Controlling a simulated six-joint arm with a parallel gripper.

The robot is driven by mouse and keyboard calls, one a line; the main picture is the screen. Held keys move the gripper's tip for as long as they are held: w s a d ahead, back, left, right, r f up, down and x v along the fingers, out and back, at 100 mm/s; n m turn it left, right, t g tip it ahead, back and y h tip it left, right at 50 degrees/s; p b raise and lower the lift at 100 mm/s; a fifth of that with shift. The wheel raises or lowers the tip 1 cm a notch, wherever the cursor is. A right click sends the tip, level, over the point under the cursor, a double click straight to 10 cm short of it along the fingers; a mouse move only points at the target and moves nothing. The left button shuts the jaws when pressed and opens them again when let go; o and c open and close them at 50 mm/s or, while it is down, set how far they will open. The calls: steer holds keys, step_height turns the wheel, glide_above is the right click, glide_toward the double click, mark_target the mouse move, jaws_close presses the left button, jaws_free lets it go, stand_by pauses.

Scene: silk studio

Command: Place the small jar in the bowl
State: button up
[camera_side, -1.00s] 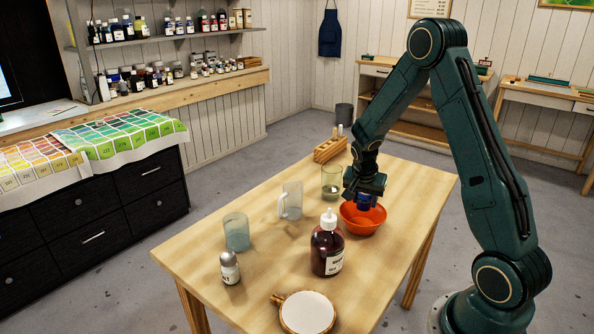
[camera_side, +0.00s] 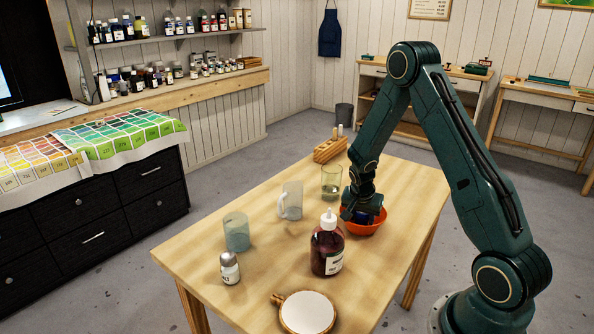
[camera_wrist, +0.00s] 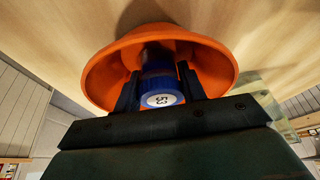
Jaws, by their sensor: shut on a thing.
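The small jar is dark with a blue lid marked "53" (camera_wrist: 162,92). In the wrist view it sits between the two fingers of my gripper (camera_wrist: 160,90), which is shut on it. The orange bowl (camera_wrist: 105,75) lies behind the jar in that view, and the jar is within its rim. In the side view the gripper (camera_side: 362,213) is at the bowl (camera_side: 373,229), and a bit of the blue jar (camera_side: 378,215) shows at the bowl's rim. I cannot tell whether the jar touches the bowl's bottom.
A glass (camera_side: 331,183) stands close behind the bowl, and a dark dropper bottle (camera_side: 326,248) in front. A wooden rack (camera_side: 330,149) is at the back.

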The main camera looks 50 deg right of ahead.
steer(key=shift+f, duration=0.1)
steer(key=o, duration=0.7)
steer(key=shift+v, duration=6.1)
